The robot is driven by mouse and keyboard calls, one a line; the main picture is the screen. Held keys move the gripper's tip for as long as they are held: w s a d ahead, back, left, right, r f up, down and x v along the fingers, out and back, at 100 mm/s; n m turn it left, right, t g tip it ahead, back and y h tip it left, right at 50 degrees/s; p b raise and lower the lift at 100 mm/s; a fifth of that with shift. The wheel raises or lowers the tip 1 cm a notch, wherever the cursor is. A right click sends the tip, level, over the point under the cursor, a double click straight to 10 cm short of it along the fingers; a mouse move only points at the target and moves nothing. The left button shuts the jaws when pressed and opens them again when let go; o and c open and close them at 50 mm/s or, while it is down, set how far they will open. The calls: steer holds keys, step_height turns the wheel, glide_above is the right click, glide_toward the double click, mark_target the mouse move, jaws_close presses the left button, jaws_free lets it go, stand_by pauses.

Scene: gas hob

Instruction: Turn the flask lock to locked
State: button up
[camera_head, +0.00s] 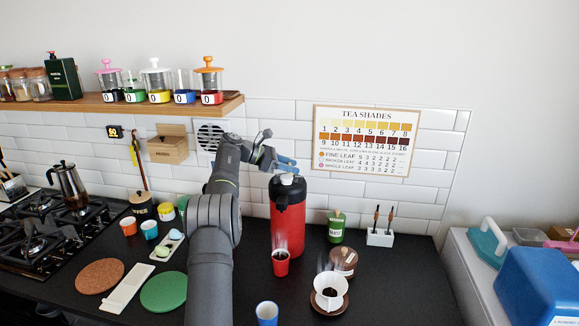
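The flask (287,225) is a tall red pump flask with a black top, standing upright on the dark counter. A small pale part (287,179) shows on its top, partly hidden by my gripper. I cannot make out the lock's marking or its position. My gripper (287,164), with blue fingertips, is just above the flask's top, reaching in from the left. Its two fingers show side-on and close together, so whether they are apart or shut is unclear. I cannot tell whether they touch the flask.
A steaming red cup (281,264) stands in front of the flask. A white dripper (329,288), brown jar (343,262) and green tin (337,228) are to its right. A blue cup (267,314) is at the front. The wooden shelf (150,104) overhangs the left side.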

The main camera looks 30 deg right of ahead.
steer(key=v, duration=1.2)
steer(key=shift+r, duration=0.1)
steer(key=shift+s+a, duration=0.1)
steer(key=shift+c, duration=1.4)
steer(key=s+a+m+t+y, duration=0.2)
steer(key=s+a+m+y, duration=0.25)
steer(key=a+y, duration=0.3)
steer(key=s+d+r+m+t+y, duration=0.1)
steer(key=s+d+r+m+t, duration=0.25)
steer(key=d+r+m, duration=0.3)
steer(key=s+d+r+m+t+y, duration=0.2)
steer(key=s+d+r+m+t, duration=0.1)
steer(key=d+r+m+t, duration=0.35)
steer(key=shift+m+g, duration=0.25)
steer(key=shift+g, duration=0.65)
steer(key=x, duration=0.6)
steer(key=d+x, duration=0.1)
steer(key=x, duration=1.1)
steer(key=shift+s+d, duration=0.3)
steer(key=shift+d, duration=0.1)
